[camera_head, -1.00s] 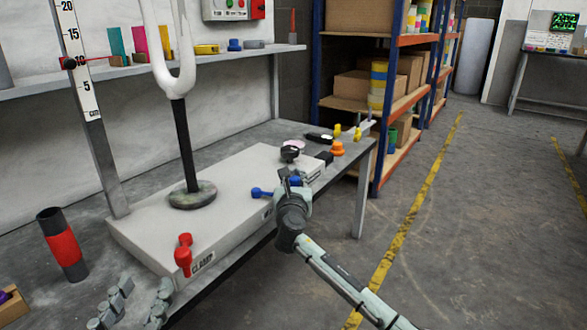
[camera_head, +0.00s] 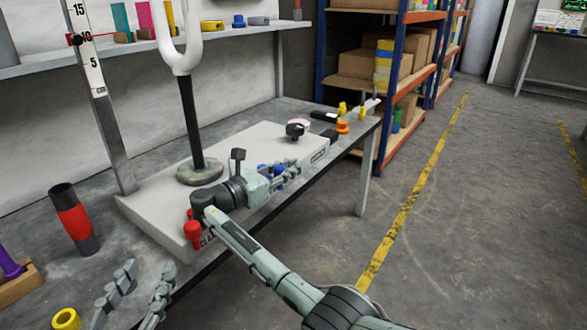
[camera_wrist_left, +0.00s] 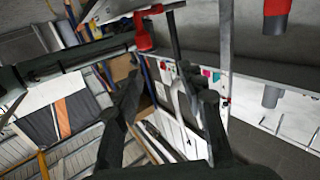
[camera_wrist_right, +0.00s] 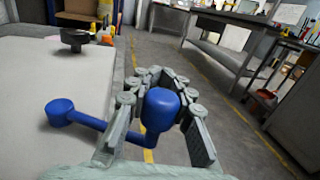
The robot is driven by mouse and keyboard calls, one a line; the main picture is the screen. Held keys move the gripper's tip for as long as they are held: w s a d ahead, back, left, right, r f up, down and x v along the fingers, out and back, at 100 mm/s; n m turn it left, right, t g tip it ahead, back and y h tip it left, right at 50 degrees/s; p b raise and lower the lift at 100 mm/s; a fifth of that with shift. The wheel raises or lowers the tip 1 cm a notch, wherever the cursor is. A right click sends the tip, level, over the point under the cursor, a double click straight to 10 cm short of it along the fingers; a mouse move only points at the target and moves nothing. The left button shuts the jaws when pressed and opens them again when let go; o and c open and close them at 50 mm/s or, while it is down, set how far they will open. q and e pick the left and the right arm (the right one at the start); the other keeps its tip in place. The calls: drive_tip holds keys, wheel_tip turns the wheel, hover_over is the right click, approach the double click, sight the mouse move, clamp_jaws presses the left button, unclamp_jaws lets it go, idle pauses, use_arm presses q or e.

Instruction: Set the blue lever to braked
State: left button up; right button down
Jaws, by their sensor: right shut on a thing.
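The blue lever (camera_wrist_right: 161,108) has its round hub on the pale box and its knob out past the box's edge. My right gripper (camera_wrist_right: 158,92) is shut around the knob, fingers on both sides. In the head view the blue lever (camera_head: 263,168) is partly hidden by my right gripper (camera_head: 286,171), which points right along the box's front face. The lever's marking is hidden. My left gripper (camera_head: 138,290) is open and empty at the lower left, and its spread fingers also show in the left wrist view (camera_wrist_left: 162,130).
A red lever (camera_head: 193,233) sits at the box's (camera_head: 150,200) front left corner, close to my right wrist. A forked white post on a round base (camera_head: 200,174) stands on the box. A black knob (camera_head: 295,130) is further back. A red-black cylinder (camera_head: 74,220) stands left.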

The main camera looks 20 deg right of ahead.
use_arm(q)
drive_tip(key=shift+s+d+r+t+h, duration=0.2)
drive_tip(key=shift+r+t, duration=0.15)
drive_tip(key=shift+r, duration=0.4)
drive_tip(key=shift+s+d+r+t+h, duration=0.1)
drive_tip(key=shift+d+r+t+h, duration=0.2)
drive_tip(key=shift+r, duration=0.4)
use_arm(e)
drive_tip(key=shift+s+a+f+m+g, duration=0.1)
drive_tip(key=shift+s+a+m+g, duration=0.15)
drive_tip(key=shift+m+g, duration=0.2)
use_arm(q)
drive_tip(key=shift+a, duration=0.1)
use_arm(e)
drive_tip(key=c, duration=1.3)
unclamp_jaws()
drive_tip(key=shift+w, duration=0.1)
wheel_tip(320, 180, up, 10)
drive_tip(key=shift+r, duration=0.1)
drive_tip(key=shift+c, duration=0.2)
